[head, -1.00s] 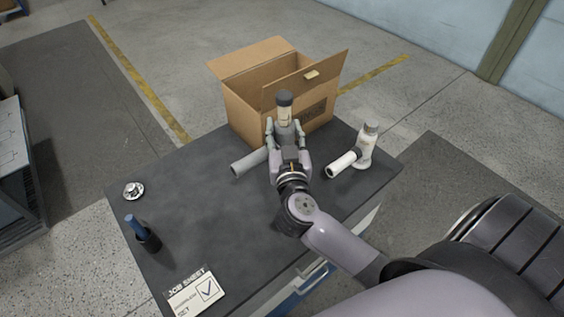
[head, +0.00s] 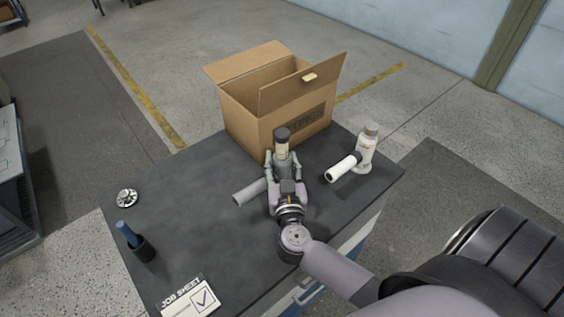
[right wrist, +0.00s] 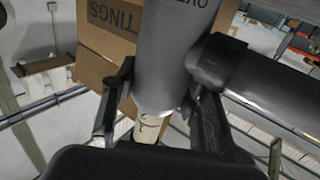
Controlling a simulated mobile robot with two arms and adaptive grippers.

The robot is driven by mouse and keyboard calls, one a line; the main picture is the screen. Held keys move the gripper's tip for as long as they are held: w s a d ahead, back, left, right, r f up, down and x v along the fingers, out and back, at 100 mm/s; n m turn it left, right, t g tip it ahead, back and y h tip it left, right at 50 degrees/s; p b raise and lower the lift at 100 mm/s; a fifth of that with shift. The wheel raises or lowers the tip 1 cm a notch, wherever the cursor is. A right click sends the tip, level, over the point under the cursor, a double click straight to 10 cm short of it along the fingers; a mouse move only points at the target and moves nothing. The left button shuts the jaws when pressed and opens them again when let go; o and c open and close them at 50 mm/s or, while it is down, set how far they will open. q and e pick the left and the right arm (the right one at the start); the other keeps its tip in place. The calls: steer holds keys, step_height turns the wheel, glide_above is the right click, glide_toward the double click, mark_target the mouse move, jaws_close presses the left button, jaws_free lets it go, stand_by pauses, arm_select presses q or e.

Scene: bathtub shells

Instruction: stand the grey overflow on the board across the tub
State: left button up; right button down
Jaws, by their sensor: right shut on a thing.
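The grey overflow (head: 281,157) is upright, with a dark cap, a pale band and a grey side pipe (head: 251,191) pointing left. My right gripper (head: 283,164) is shut on its body, one finger on each side. In the right wrist view the overflow's grey body (right wrist: 165,60) and side pipe (right wrist: 275,80) show between and beyond the right gripper's fingers (right wrist: 162,88). I cannot tell whether its foot is clear of the dark tabletop (head: 190,200). No tub or board is recognisable. My left gripper is not in view.
An open cardboard box (head: 243,118) stands behind the overflow. A white overflow (head: 365,150) with a side pipe stands at the right. A chrome disc (head: 127,198), a black cup (head: 144,249) with a blue-handled tool and a job sheet (head: 188,298) lie left. The table's left middle is clear.

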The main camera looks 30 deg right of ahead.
steer(key=shift+f, duration=0.15)
steer(key=c, duration=0.9)
jaws_free()
steer(key=shift+c, duration=0.2)
